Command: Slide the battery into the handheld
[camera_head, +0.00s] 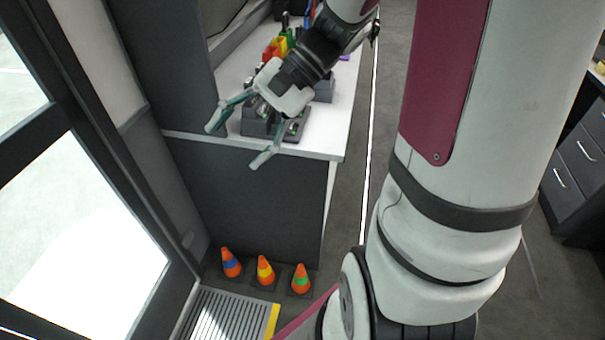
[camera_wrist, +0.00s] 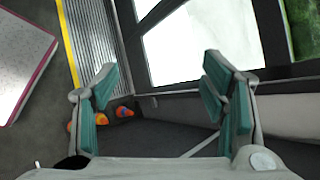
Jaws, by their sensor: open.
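My gripper (camera_head: 238,141) is open and empty, over the near edge of the white counter in the head view. Its teal fingers are spread wide, and they also show in the wrist view (camera_wrist: 160,88) with nothing between them. Behind the gripper, a dark grey stand (camera_head: 257,126) with small items and green spots sits on the counter near its front edge. The gripper and wrist partly cover it. I cannot tell which of these items is the battery or the handheld. Neither shows clearly in the wrist view.
The white counter (camera_head: 338,125) has bare room at its right. Colourful items (camera_head: 283,45) stand farther back. Orange cones (camera_head: 264,272) stand on the floor below the dark cabinet front. A grooved step (camera_head: 225,318) with a yellow edge and a glazed door (camera_head: 75,220) are at left.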

